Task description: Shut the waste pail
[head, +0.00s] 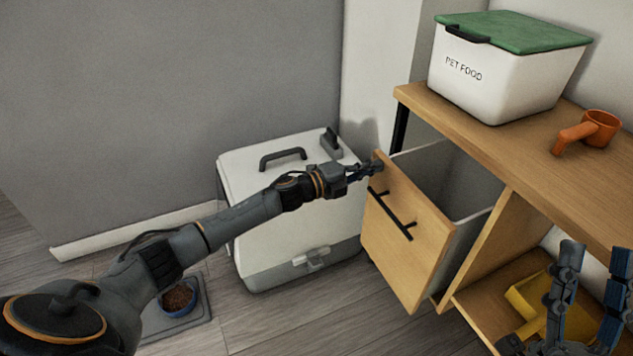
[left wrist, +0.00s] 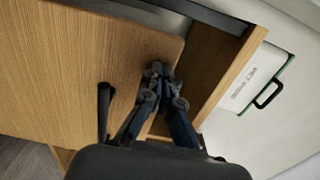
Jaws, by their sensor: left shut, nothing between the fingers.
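The waste pail is a pull-out with a wooden front (head: 408,252) and a grey bin (head: 466,183) behind it. It stands pulled out of the wooden cabinet, with the bin's open top showing. A black bar handle (head: 392,214) crosses the front. My left gripper (head: 374,165) is shut and empty at the upper left corner of the front; whether it touches is unclear. In the left wrist view its closed fingertips (left wrist: 157,69) lie over the top edge region of the front panel (left wrist: 60,65). My right gripper (head: 597,256) is open and empty at the lower right.
A white pet food box with a green lid (head: 515,31) and an orange scoop (head: 598,128) stand on the cabinet top (head: 500,135). A white carrier case (head: 290,235) stands left of the pail. A yellow item (head: 535,297) lies on the lower shelf. A food bowl (head: 178,300) is on the floor.

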